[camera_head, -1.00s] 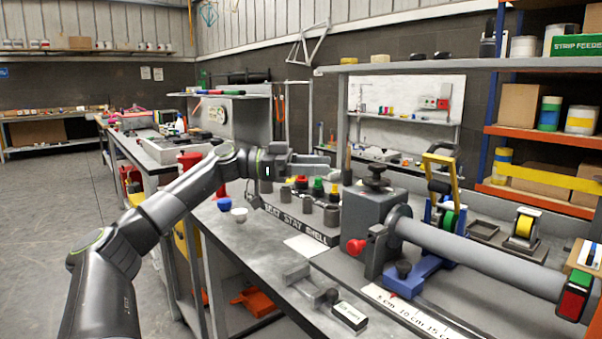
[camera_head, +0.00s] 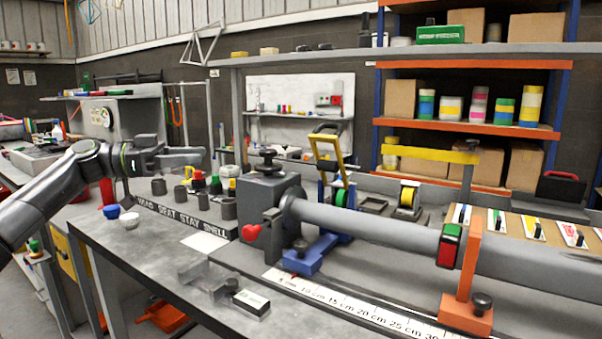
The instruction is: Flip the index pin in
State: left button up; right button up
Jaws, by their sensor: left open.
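My left gripper (camera_head: 198,157) is open and empty, above the labelled rack at the left, its fingers pointing right. It is up and left of the grey headstock block (camera_head: 268,197) and apart from it. A red knob (camera_head: 251,233) sticks out at the block's lower left front; it may be the index pin's handle, but I cannot tell whether the pin is in or out. A black knob (camera_head: 268,155) stands on top of the block. A long grey tube (camera_head: 385,230) runs right from the block. My right gripper is not in view.
The rack (camera_head: 185,217) holds several cups and coloured pieces. A clear bracket and a small box (camera_head: 251,303) lie at the bench front. An orange stand (camera_head: 467,290) is under the tube, at the right.

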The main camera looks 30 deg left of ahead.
aim_at(250, 232)
jog(key=k+j, duration=0.2)
jog(key=j, duration=0.2)
jog(key=k+j, duration=0.45)
jog(key=j, duration=0.3)
